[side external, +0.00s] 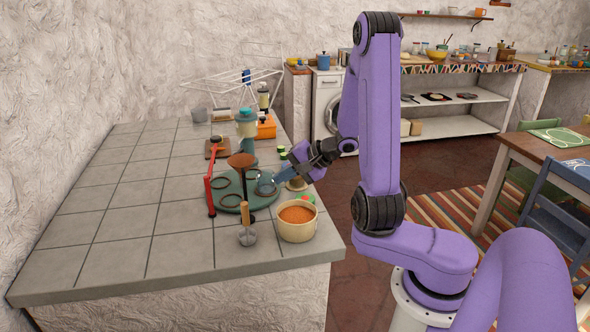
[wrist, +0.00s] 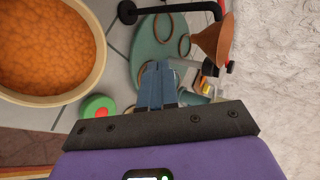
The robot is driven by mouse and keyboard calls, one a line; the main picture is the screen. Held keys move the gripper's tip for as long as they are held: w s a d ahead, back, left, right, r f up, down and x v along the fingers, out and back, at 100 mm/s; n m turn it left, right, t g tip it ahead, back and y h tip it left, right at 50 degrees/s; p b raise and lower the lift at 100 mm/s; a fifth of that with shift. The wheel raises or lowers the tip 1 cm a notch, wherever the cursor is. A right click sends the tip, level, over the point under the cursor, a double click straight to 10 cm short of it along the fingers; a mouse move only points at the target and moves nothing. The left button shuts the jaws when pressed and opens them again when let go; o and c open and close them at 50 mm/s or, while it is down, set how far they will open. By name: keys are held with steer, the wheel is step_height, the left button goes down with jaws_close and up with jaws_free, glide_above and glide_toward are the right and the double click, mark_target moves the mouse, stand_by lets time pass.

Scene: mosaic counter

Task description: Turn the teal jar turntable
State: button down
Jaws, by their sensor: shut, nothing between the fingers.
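The teal turntable (side external: 228,188) is a flat round disc on the tiled counter, with several dark ring outlines on its top. It also shows in the wrist view (wrist: 147,45), just beyond my fingertips. My gripper (side external: 279,176) is at the right side of the disc in the side view. In the wrist view my gripper (wrist: 157,66) has its blue-grey fingers together with nothing between them. The fingertips overlap the disc's edge in that view; I cannot tell whether they touch it. Part of the disc is hidden by a brown funnel (side external: 241,160).
A green and red item (wrist: 97,106) lies near the pot. The counter's left part is clear.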

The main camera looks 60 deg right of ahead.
steer(key=c, duration=1.8)
jaws_free()
steer(key=shift+v, duration=1.85)
steer(key=o, duration=0.5)
steer(key=shift+d+r, duration=0.1)
steer(key=shift+d, duration=0.05)
steer(key=o, duration=0.7)
steer(key=shift+w+d+r+m+y, duration=0.2)
steer(key=shift+w+d, duration=0.3)
steer(key=shift+d, duration=0.05)
steer(key=shift+w+d+r+m+y, duration=0.15)
steer(key=shift+w+d+m+y, duration=0.05)
steer(key=shift+w+d, duration=0.3)
steer(key=w+d+f+m+g+y, duration=0.1)
steer(key=w+d+f+m+y, duration=0.1)
steer(key=w+d+m+y, duration=0.45)
steer(key=w+d+f+m+y, duration=0.1)
steer(key=w+d+m+y, duration=0.15)
steer(key=d+y, duration=0.5)
steer(key=shift+n+h, duration=0.5)
steer(key=shift+h, duration=0.3)
steer(key=x, duration=0.8)
steer(key=w+x, duration=0.1)
steer(key=x, duration=0.7)
steer(key=shift+w+a+f, duration=0.1)
steer(key=shift+w+f, duration=0.05)
steer(key=shift+f, duration=0.05)
jaws_close()
